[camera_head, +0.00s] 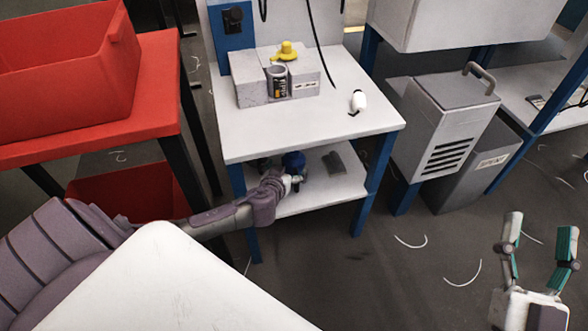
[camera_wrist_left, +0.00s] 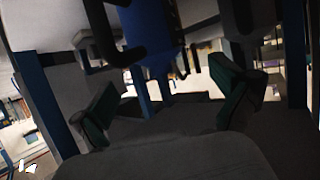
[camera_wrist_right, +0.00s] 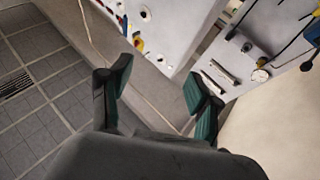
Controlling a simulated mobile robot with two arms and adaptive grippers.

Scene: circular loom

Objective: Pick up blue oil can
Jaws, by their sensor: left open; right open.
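The blue oil can (camera_head: 293,160) stands on the lower shelf of the white workbench, its lower part hidden behind my left gripper. My left gripper (camera_head: 292,183) reaches in over the shelf's front edge, right at the can. In the left wrist view a blue body (camera_wrist_left: 147,45), seemingly the can, with a black curved part beside it, shows beyond and between the spread fingers of my left gripper (camera_wrist_left: 165,88). No finger visibly closes on it. My right gripper (camera_head: 540,232) is open and empty over the floor at the lower right; its spread fingers also show in the right wrist view (camera_wrist_right: 158,78).
The shelf (camera_head: 325,190) also holds a grey block (camera_head: 334,163) right of the can. The bench top (camera_head: 345,100) is above it, with blue legs around. A red table (camera_head: 100,137) with a red bin (camera_head: 75,60) stands left. A grey cabinet (camera_head: 440,120) stands right.

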